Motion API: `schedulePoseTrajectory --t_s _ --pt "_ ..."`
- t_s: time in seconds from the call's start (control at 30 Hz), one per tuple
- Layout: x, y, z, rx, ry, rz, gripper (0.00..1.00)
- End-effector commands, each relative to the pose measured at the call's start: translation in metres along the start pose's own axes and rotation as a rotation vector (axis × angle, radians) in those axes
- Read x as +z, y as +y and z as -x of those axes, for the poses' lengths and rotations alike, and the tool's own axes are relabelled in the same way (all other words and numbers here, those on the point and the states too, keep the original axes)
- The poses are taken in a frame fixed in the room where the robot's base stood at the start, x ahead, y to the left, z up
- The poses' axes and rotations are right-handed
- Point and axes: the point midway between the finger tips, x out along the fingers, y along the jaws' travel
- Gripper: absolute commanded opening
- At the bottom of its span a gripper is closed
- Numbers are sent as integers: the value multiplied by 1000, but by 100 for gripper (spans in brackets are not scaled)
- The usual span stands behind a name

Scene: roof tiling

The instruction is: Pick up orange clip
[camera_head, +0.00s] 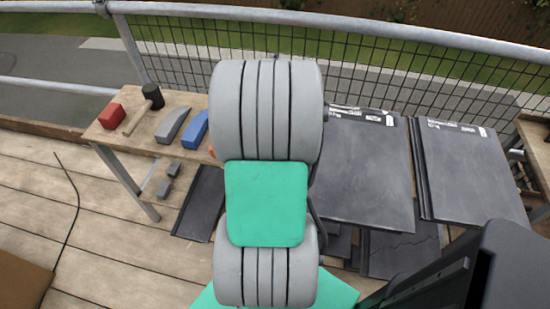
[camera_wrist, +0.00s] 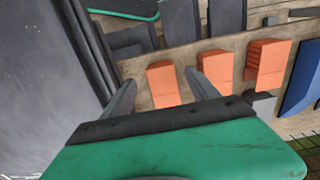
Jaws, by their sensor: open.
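Three orange clips stand in a row on a wooden surface in the wrist view: a left one (camera_wrist: 164,86), a middle one (camera_wrist: 214,68) and a right one (camera_wrist: 267,62). My gripper (camera_wrist: 161,78) is open, its two dark fingers spread. In the picture the left clip lies between the fingertips, and the right fingertip is close to the middle clip. The fingers do not look closed on anything; the exact gap in depth I cannot tell. In the head view my arm hides the gripper and nearly all of the clips.
A wooden bench (camera_head: 112,139) bears a red block (camera_head: 109,115), a mallet (camera_head: 144,108), a grey wedge (camera_head: 172,125) and a blue wedge (camera_head: 195,130). The blue wedge shows right of the clips (camera_wrist: 303,82). Large dark tiles (camera_head: 366,165) lie to the right. A railing stands behind.

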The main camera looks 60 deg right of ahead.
Motion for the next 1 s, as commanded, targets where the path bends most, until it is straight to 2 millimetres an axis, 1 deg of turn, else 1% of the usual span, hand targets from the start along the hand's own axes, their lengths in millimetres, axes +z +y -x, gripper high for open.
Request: schedulePoseTrajectory --t_s 0.1,0.2,0.3,0.47,0.57,1.0 --pt "5 -1 -22 1 -5 2 69" --pt "4 -1 -38 0 -2 2 69" --pt "4 -1 -45 0 -2 2 69" --pt "4 -2 -44 0 0 2 69" --pt "4 -2 -44 0 0 2 63" --pt "4 -2 -44 0 0 2 27"
